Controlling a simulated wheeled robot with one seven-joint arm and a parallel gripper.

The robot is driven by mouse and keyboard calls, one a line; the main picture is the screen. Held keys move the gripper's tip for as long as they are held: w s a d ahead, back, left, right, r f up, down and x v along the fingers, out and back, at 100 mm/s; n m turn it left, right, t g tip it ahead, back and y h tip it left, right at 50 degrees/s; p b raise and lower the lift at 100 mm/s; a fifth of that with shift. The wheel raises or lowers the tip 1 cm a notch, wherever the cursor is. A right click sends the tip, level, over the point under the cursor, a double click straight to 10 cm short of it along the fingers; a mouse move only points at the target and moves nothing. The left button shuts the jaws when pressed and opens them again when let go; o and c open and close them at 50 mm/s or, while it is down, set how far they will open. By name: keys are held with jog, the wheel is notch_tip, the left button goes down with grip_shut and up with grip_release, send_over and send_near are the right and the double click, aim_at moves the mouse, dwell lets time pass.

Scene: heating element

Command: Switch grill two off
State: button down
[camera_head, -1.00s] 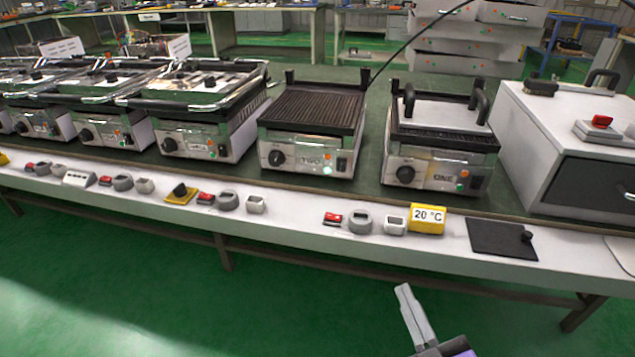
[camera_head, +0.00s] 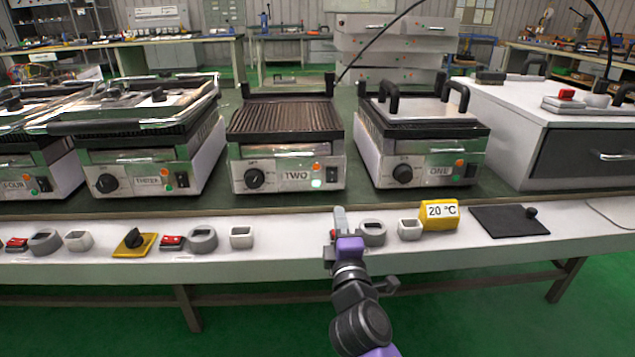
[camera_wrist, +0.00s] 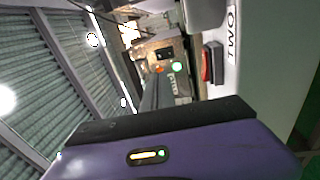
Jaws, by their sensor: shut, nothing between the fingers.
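Grill two (camera_head: 285,150) stands on the bench, a ribbed grill with a black knob (camera_head: 255,179) and a "TWO" label. Beside the label are an orange light (camera_head: 316,166), a bright green light (camera_head: 316,183) and a black rocker switch (camera_head: 332,175). The wrist view also shows the green light (camera_wrist: 177,66) and rocker switch (camera_wrist: 165,53). My gripper (camera_head: 338,212) is shut and empty at the bench's front strip, below the grill's right side. Its fingers point toward the grill's front in the wrist view (camera_wrist: 156,85). A red switch (camera_wrist: 205,65) lies beside the fingers there.
Grill one (camera_head: 425,150) stands right of grill two, grill three (camera_head: 140,150) left. A grey round part (camera_head: 372,233), a small white box (camera_head: 409,229) and a yellow "20 °C" display (camera_head: 440,215) sit on the strip to the right. A white box (camera_head: 241,237) sits left.

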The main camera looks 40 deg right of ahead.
aim_at(333, 173)
jog(key=shift+s+d, duration=0.1)
jog(key=shift+d, duration=0.05)
jog(key=shift+f, duration=0.1)
jog(key=b+x, duration=0.3)
jog(key=x, duration=1.1)
